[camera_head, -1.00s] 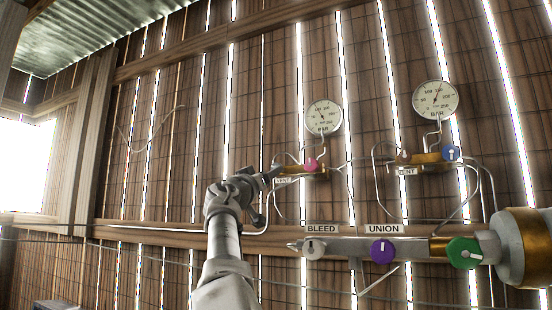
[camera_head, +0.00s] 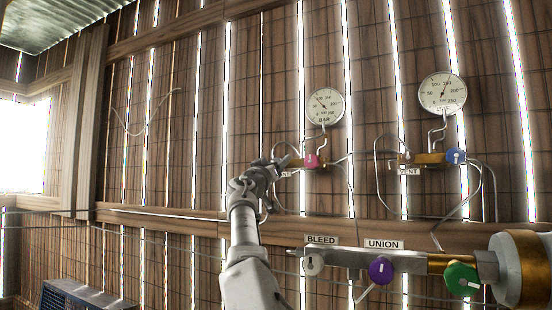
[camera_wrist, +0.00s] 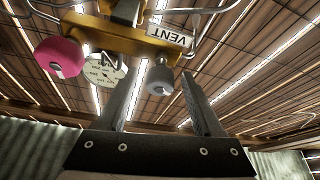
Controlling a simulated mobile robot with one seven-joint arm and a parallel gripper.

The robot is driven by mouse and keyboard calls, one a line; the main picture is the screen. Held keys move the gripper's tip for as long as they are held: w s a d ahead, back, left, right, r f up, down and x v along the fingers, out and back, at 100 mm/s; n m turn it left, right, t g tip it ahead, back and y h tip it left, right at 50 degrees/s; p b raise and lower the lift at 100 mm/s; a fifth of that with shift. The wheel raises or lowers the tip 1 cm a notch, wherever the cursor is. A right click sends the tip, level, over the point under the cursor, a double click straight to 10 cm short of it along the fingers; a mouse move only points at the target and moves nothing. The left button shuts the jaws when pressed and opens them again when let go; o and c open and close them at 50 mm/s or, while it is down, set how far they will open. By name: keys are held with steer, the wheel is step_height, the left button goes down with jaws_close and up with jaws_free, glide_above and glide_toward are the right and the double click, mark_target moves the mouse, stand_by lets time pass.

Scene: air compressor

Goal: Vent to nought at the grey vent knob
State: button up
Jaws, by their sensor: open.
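The grey vent knob (camera_wrist: 160,82) hangs from a brass block (camera_wrist: 130,38) beside a VENT label (camera_wrist: 170,35) in the wrist view. It shows between the tips of my gripper (camera_wrist: 162,92); its gap to each finger cannot be told. My gripper is open, with nothing visibly gripped. In the head view my gripper (camera_head: 281,164) reaches the left end of the left block and hides the grey knob there. A pink knob (camera_wrist: 58,57) is on the same block, left of the grey one. The left gauge (camera_head: 325,106) is above; its reading is too small to tell.
A second block with a blue knob (camera_head: 455,156) and a right gauge (camera_head: 443,93) is to the right. Below are the BLEED knob (camera_head: 314,263), the purple UNION knob (camera_head: 381,270) and a green knob (camera_head: 461,278). Thin pipes run close around the blocks.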

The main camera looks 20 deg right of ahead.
jaws_close()
stand_by(0.4)
